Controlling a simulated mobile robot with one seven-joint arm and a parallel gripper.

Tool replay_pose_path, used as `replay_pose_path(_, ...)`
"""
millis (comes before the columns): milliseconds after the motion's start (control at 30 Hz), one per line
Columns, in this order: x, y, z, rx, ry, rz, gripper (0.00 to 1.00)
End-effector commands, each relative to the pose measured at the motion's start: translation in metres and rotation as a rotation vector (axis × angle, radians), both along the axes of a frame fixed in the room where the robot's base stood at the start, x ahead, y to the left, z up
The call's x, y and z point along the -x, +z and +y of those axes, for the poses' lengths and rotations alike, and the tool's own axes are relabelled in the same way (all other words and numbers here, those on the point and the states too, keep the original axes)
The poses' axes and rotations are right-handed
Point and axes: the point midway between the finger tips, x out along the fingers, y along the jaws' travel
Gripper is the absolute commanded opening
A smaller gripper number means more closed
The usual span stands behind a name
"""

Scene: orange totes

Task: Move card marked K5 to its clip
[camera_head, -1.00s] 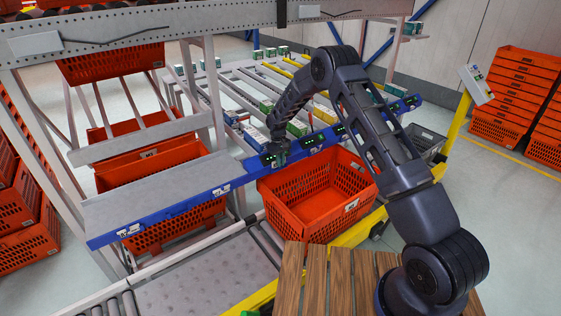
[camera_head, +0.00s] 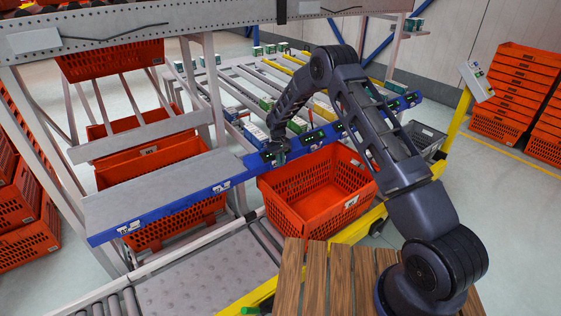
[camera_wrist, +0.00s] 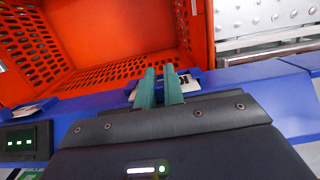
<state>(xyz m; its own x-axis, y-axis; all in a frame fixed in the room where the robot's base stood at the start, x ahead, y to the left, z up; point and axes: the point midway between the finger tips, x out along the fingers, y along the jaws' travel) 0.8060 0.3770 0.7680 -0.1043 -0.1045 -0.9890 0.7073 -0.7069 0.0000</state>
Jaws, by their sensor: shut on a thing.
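My gripper (camera_head: 277,152) is at the blue rail (camera_head: 180,206), just above the near orange tote. In the wrist view its two green fingers (camera_wrist: 159,86) are closed around a thin card (camera_wrist: 188,83), white with a dark mark, partly hidden behind the fingers. The full marking cannot be read. The fingers are close to the rail's upper edge, with the tote behind them. I cannot tell whether the card touches the rail or a clip. Another white label (camera_wrist: 28,109) sits on the rail at the left of the wrist view.
The orange tote (camera_head: 316,209) stands empty below the rail. Displays with green lights (camera_head: 314,138) line the rail; one (camera_wrist: 24,141) is left of my gripper. Rollers with small boxes lie behind. A wooden pallet-like surface (camera_head: 340,275) is in front.

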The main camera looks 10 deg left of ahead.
Motion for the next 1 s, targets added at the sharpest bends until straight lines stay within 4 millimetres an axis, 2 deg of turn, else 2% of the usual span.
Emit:
replay_pose_path(33, 0.0, 0.0, 0.0, 0.0, 0.0, 0.0, 0.16)
replay_pose_path(133, 0.0, 0.0, 0.0, 0.0, 0.0, 0.0, 0.35)
replay_pose_path(533, -0.001, 0.006, 0.001, -0.001, 0.0, -0.001, 0.35)
replay_pose_path(667, -0.003, 0.024, 0.003, -0.002, 0.0, -0.002, 0.35)
replay_pose_path(1000, -0.009, 0.083, 0.009, -0.001, 0.0, -0.001, 0.35)
